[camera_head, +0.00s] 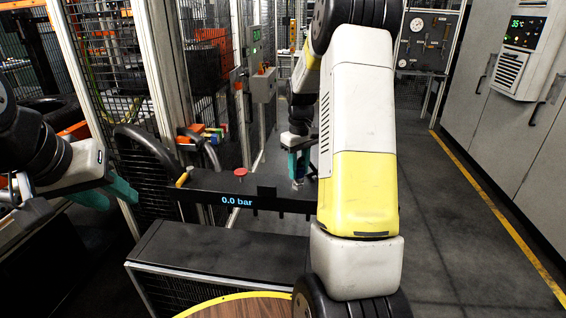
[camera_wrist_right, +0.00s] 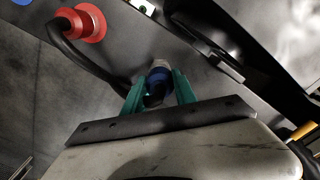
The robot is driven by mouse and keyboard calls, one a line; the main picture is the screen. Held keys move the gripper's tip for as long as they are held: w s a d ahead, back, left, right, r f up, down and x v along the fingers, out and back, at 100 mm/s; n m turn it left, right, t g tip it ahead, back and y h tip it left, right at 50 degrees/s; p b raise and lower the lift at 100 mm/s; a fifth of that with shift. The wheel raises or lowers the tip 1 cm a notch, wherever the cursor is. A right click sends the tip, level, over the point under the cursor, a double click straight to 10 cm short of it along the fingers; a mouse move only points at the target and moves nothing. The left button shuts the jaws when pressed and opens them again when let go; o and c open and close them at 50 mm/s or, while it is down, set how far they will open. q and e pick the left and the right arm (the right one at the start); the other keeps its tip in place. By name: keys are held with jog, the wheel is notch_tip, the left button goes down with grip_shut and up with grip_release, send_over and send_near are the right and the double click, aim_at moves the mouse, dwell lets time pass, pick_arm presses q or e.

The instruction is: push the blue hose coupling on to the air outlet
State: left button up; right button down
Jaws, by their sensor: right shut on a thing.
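My right gripper (camera_head: 299,164) is above the dark panel with the "0.0 bar" display (camera_head: 237,201), its teal fingers pointing down. In the right wrist view, the gripper (camera_wrist_right: 160,96) is shut on the blue hose coupling (camera_wrist_right: 157,76). A pale metal piece (camera_wrist_right: 160,64), perhaps the air outlet, shows at the coupling's far end. I cannot tell whether the two are joined. A small metallic part (camera_head: 297,183) shows just below the fingers in the head view. My left gripper (camera_head: 108,194) is open and empty at the left.
A red mushroom button (camera_head: 241,173) stands on the panel; it also shows in the right wrist view (camera_wrist_right: 80,23), beside a black hose (camera_wrist_right: 82,62). A dark cabinet (camera_head: 225,248) is in front. The floor at right is clear.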

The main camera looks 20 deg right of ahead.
jog(key=shift+f, duration=0.4)
jog(key=c, duration=0.9)
grip_release()
notch_tip(320, 180, up, 8)
jog(key=shift+f, duration=0.15)
jog(key=s+a+r+t, duration=0.2)
jog(key=s+a+r, duration=0.2)
jog(key=s+r, duration=0.25)
jog(key=s+a+r+m+t, duration=0.1)
jog(key=s+a, duration=0.2)
jog(key=s, duration=0.3)
jog(key=s+a+r+m+t+y, duration=0.1)
jog(key=s+a+r, duration=0.1)
jog(key=s, duration=0.4)
jog(key=s+a+r+m+t+y, duration=0.1)
jog(key=s+a+t, duration=0.1)
jog(key=s+a, duration=0.3)
jog(key=shift+s+r, duration=0.2)
jog(key=shift+s, duration=0.35)
jog(key=shift+s+r, duration=0.15)
jog(key=shift+s, duration=0.4)
